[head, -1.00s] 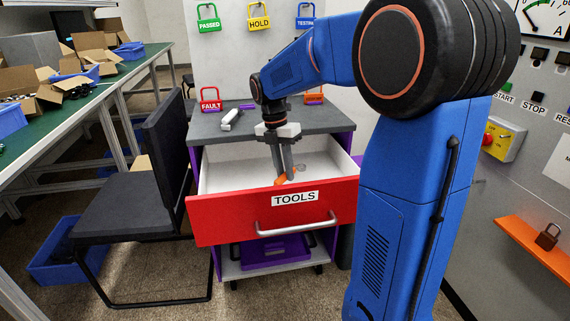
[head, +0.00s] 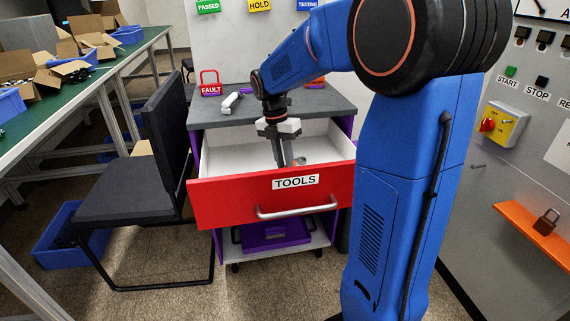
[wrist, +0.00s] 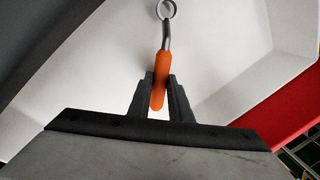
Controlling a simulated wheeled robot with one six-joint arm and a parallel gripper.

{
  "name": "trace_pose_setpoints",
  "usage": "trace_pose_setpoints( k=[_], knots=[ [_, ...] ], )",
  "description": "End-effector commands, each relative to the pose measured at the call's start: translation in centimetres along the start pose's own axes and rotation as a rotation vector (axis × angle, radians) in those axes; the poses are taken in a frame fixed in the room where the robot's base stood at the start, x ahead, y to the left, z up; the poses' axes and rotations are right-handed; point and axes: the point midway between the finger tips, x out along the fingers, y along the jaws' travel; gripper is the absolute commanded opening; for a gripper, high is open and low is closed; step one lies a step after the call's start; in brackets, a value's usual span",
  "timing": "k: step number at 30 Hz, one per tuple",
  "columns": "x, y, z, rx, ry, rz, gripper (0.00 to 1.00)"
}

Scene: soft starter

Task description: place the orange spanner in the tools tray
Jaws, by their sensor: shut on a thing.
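The orange spanner (wrist: 161,72) has an orange handle and a grey metal shank with a ring end. My gripper (wrist: 160,92) is shut on the orange handle in the wrist view, with the ring end pointing away from the jaws. In the head view my gripper (head: 286,163) reaches down inside the open red-fronted drawer labelled TOOLS (head: 225,203). Only a little of the spanner shows there, beside the fingertips. White drawer floor lies behind the spanner in the wrist view. I cannot tell whether the spanner touches it.
A black chair (head: 130,195) stands to the left. A grey panel with switches and an orange shelf (head: 535,233) is at right.

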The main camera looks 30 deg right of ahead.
Motion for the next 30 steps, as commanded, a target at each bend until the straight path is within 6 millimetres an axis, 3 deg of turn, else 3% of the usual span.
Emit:
trace_pose_setpoints(
  k=[21, 22, 24, 30],
  knots=[
    [1.1, 0.2, 0.0, 0.000, 0.000, -0.001, 0.00],
    [1.1, 0.2, 0.0, 0.000, 0.000, -0.001, 0.20],
    [1.1, 0.2, 0.0, 0.000, 0.000, -0.001, 0.37],
    [1.1, 0.2, 0.0, 0.000, 0.000, 0.000, 0.40]
  ],
)
